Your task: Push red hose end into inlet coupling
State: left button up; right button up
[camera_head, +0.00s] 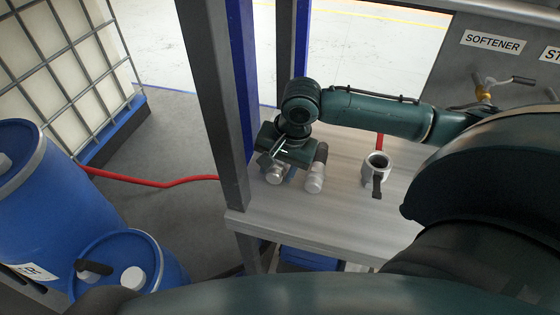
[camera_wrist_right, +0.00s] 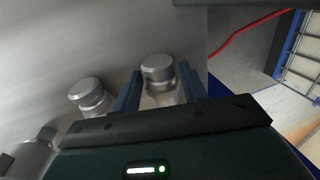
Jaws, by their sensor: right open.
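My right gripper (camera_head: 279,168) is open over the grey bench. In the right wrist view its two blue fingers (camera_wrist_right: 158,88) stand on either side of a silver cylindrical fitting (camera_wrist_right: 158,72); I cannot tell whether they touch it. This fitting is the left one (camera_head: 275,175) in the head view. A second silver fitting (camera_head: 315,180) stands beside it, outside the fingers. A grey coupling (camera_head: 378,160) with an open round mouth and dark lever stands farther right, with a short red piece (camera_head: 380,141) behind it. Which fitting ends the red hose is hidden. My left gripper is out of view.
A red hose (camera_head: 165,184) runs across the floor and disappears behind a grey post (camera_head: 212,105). Blue drums (camera_head: 55,200) and a caged white tank (camera_head: 45,60) stand left. A SOFTENER panel (camera_head: 460,75) is at the back right. The bench (camera_head: 340,225) is bare in front.

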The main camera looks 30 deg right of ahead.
jog(key=shift+c, duration=0.3)
jog(key=c, duration=0.8)
jog(key=shift+o, duration=0.2)
jog(key=shift+r, duration=0.15)
